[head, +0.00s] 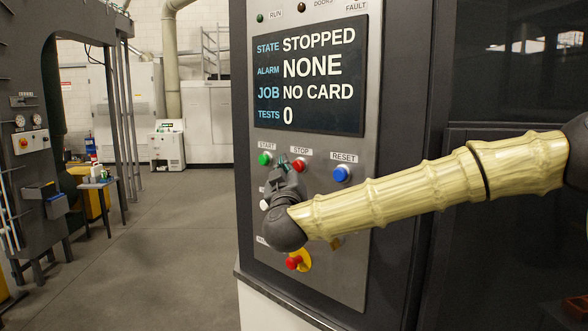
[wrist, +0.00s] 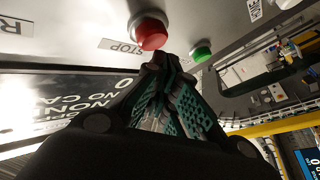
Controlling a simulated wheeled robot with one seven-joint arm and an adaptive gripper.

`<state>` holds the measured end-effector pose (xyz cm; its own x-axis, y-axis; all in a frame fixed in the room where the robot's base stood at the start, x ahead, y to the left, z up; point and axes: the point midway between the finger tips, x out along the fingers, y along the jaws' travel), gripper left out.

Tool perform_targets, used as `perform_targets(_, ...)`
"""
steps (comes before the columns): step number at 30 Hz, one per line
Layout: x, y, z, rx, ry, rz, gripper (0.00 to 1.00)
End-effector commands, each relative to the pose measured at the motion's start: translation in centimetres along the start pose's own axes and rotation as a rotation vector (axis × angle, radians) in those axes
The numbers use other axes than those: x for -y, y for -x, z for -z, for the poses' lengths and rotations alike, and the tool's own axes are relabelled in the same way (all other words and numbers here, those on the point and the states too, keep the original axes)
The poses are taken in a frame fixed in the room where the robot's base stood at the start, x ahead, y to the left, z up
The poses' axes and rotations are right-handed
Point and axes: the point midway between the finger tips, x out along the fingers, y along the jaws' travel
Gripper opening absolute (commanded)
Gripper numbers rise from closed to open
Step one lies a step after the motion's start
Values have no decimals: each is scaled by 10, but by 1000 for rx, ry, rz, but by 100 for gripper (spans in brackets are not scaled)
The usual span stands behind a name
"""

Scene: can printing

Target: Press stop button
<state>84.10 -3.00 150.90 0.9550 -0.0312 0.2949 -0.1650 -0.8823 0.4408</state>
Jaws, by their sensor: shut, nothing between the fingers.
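The red stop button (head: 299,165) sits under its STOP label on the grey control panel (head: 358,215). It also shows in the wrist view (wrist: 151,33), just beyond my fingertips. My gripper (head: 284,164) is shut and empty, with its tips between the green start button (head: 265,158) and the stop button. In the wrist view the tips (wrist: 166,60) are very close to the red button's lower edge; I cannot tell whether they touch it. The screen (head: 310,80) reads STATE STOPPED, ALARM NONE, JOB NO CARD, TESTS 0.
A blue reset button (head: 341,174) is right of stop. A white button (head: 265,204) and a red emergency knob on yellow (head: 293,263) lie lower, beside my wrist. My arm crosses the panel's lower right. Open floor (head: 170,230) lies to the left.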

Motion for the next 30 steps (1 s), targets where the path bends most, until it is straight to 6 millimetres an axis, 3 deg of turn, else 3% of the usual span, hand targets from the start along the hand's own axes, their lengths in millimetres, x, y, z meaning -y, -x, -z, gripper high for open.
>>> perform_targets(14, 2, 4, 3, -1, 0, 0, 0)
perform_targets(30, 22, 30, 23, -2, 1, 1, 0)
